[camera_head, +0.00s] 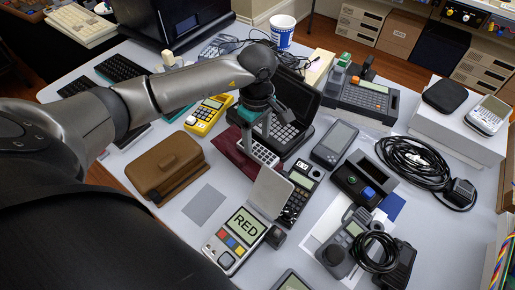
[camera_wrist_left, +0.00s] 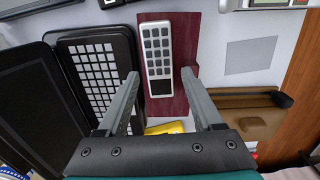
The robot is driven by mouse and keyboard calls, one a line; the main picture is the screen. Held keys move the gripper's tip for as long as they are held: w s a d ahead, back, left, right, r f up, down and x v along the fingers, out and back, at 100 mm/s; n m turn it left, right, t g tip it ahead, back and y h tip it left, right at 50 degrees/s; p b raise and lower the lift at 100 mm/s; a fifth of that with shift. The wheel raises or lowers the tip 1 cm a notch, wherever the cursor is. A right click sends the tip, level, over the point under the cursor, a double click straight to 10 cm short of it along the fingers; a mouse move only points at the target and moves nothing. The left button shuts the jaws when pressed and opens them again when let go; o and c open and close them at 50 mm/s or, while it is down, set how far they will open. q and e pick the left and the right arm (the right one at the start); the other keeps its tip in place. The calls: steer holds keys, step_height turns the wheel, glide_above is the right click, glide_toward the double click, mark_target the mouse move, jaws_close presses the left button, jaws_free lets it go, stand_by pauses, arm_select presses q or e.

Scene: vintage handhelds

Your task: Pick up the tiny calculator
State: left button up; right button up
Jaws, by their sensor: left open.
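A small white calculator with dark keys (camera_head: 263,152) lies on a maroon sheet (camera_head: 229,152) near the middle of the table. In the left wrist view the calculator (camera_wrist_left: 157,55) lies on the maroon sheet (camera_wrist_left: 187,42), its dark display end toward the gripper. My left gripper (camera_head: 262,128) is above it, fingers pointing down. In the left wrist view the open fingers (camera_wrist_left: 160,78) appear on either side of the calculator's lower end, with nothing held between them. The head view partly hides the calculator behind the gripper. My right gripper is not in view.
A black clamshell device (camera_head: 286,134) stands open right beside the sheet. A yellow device (camera_head: 208,115) and a brown case (camera_head: 165,162) lie to the left. A black handheld (camera_head: 299,190) and a grey flip device reading RED (camera_head: 242,232) are in front. Coiled black cable (camera_head: 415,163) lies right.

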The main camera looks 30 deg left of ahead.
mark_target(257, 150)
arm_select(q)
step_height(257, 150, down, 4)
steer(key=shift+f+b, duration=0.1)
steer(key=shift+b, duration=0.2)
steer(key=shift+c, duration=0.4)
steer(key=shift+w, duration=0.1)
jaws_close()
